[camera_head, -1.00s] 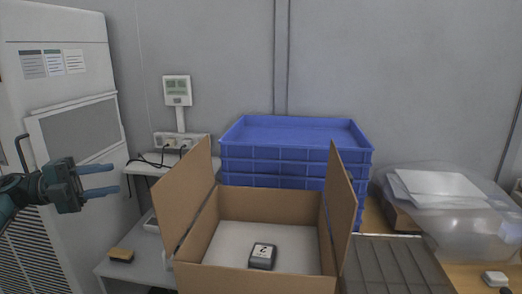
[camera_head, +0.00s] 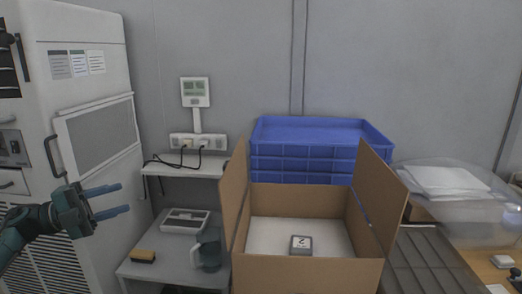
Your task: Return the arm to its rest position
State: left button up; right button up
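My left gripper (camera_head: 118,201) is at the left of the head view, in front of the white cabinet (camera_head: 95,150). Its two blue-grey fingers point right and are spread apart, with nothing between them. It is clear of the box and shelves. My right gripper is not in view. An open cardboard box (camera_head: 315,274) stands at the centre right with its side flaps up. A small dark box-shaped item with a white label (camera_head: 301,245) lies on its pale floor.
Stacked blue crates (camera_head: 322,132) stand behind the box. A low shelf holds a yellow-brown block (camera_head: 143,256), a dark mug (camera_head: 208,256) and a small grey device (camera_head: 185,221). Plastic-wrapped papers (camera_head: 447,181) lie at right.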

pick_arm(q)
jog(key=s+d+f+n+t+y+p, duration=0.1)
jog(key=s+d+f+n+t+y, duration=0.2)
jog(key=d+f+n+t, duration=0.35)
jog(key=s+d+f+n+t+y+p, duration=0.1)
jog(key=s+d+f+n+t+y, duration=0.25)
jog(key=d+f+n, duration=0.55)
jog(key=s+d+f+n+g+y+p, duration=0.1)
jog(key=s+f+n+g+y, duration=0.2)
jog(key=s+f+n, duration=0.3)
jog(key=s+d+f+n+g+y+p, duration=0.1)
jog(key=s+f+n+g+y, duration=0.2)
jog(key=s, duration=1.2)
notch_tip(320, 180, down, 5)
jog(key=n+y, duration=0.2)
jog(key=n, duration=0.1)
jog(key=shift+d+f, duration=0.2)
jog(key=shift+d, duration=0.1)
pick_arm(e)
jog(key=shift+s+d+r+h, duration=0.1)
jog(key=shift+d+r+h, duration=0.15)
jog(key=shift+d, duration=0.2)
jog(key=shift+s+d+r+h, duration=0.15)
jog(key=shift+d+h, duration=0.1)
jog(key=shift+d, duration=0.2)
